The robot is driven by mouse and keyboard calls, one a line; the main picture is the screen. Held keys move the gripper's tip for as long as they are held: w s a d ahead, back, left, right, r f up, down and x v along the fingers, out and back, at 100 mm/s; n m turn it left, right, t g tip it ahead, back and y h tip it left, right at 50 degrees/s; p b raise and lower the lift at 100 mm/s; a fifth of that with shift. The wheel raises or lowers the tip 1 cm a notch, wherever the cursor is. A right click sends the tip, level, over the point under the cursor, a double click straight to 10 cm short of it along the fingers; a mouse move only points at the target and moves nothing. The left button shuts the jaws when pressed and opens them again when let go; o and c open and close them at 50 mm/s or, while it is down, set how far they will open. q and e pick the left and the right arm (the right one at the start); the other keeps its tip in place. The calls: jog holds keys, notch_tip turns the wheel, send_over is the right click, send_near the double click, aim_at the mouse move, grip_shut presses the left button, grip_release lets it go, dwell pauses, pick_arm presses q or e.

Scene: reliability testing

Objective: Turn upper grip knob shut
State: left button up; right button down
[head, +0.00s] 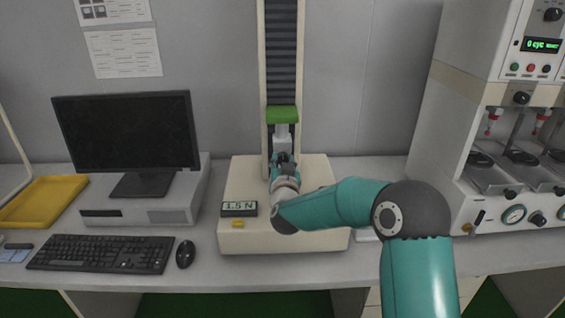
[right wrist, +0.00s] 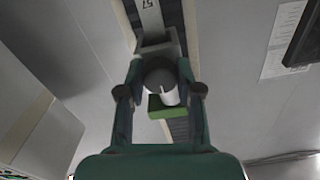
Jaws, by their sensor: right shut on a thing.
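The tensile tester (head: 232,185) stands in the middle of the bench, with a tall column and a green crosshead block (head: 282,115). The upper grip (head: 282,138) hangs under that block. My right gripper (head: 283,158) is in front of the grip and hides its knob in the head view. In the right wrist view the round grey upper grip knob (right wrist: 160,82) sits between the two fingers of my right gripper (right wrist: 160,70), which is shut on it. The green block also shows behind the knob in the wrist view (right wrist: 168,108). My left gripper is not in view.
A monitor (head: 127,130), keyboard (head: 102,254), mouse (head: 185,254) and yellow tray (head: 42,200) are on the left. A tall test machine (head: 440,140) with several stations stands on the right. A small display (head: 239,209) is on the tester's base.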

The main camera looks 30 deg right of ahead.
jog(key=shift+f+m+b, duration=0.15)
jog(key=shift+m+b, duration=5.45)
jog(key=shift+m, duration=0.35)
jog(key=shift+f+m+b, duration=0.15)
jog(key=shift+m+b, duration=5.4)
jog(key=shift+m, duration=0.4)
jog(key=c, duration=0.8)
grip_release()
jog(key=shift+c, duration=0.2)
jog(key=shift+o, duration=0.4)
jog(key=shift+r, duration=0.2)
